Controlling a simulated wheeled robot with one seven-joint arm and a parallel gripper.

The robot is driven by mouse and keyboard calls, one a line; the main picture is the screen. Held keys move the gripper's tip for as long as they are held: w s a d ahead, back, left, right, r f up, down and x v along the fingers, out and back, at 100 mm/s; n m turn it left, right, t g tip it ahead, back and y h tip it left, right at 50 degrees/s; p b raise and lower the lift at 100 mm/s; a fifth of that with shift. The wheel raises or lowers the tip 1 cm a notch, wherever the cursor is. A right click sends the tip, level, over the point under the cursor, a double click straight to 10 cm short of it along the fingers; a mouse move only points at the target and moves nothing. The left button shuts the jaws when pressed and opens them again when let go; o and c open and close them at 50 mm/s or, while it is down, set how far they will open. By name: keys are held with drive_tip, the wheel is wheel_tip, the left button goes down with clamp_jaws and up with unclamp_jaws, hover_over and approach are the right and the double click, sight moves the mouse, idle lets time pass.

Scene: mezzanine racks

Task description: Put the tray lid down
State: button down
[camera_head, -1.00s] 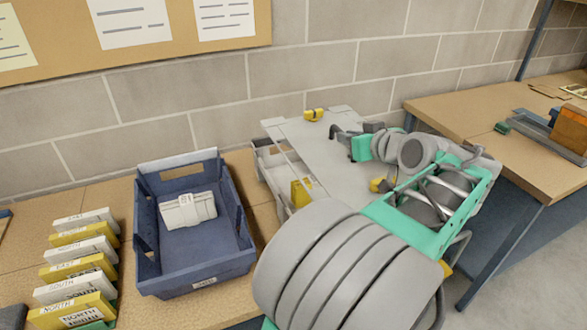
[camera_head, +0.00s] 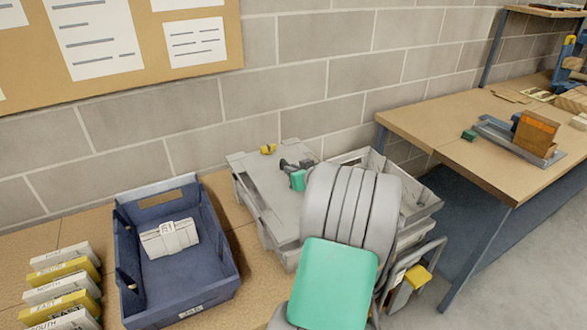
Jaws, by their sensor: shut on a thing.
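The tray lid (camera_head: 262,182) is a flat light-grey panel with a yellow catch (camera_head: 268,149) at its back edge. It lies level over a grey tray (camera_head: 268,236) at the back of the bench. I cannot tell whether it rests fully on the rim or is just above it. My gripper (camera_head: 286,166) is at the right part of the lid, shut on it. The contact is small and partly hidden, and my arm covers the lid's right front side.
A second grey tray (camera_head: 424,199), open on top, stands to the right, partly behind my arm. A blue bin (camera_head: 133,222) holding a white package (camera_head: 169,238) stands left. Labelled boxes (camera_head: 62,285) line the far left. A block wall is close behind; another table (camera_head: 440,125) is right.

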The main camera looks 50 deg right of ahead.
drive_tip(key=shift+d+f, duration=0.1)
drive_tip(key=shift+f, duration=0.15)
drive_tip(key=shift+f+b, duration=0.3)
drive_tip(key=shift+b, duration=0.25)
drive_tip(key=shift+f+b, duration=0.35)
drive_tip(key=shift+b, duration=0.1)
drive_tip(key=shift+r, duration=0.1)
drive_tip(key=c, duration=1.4)
unclamp_jaws()
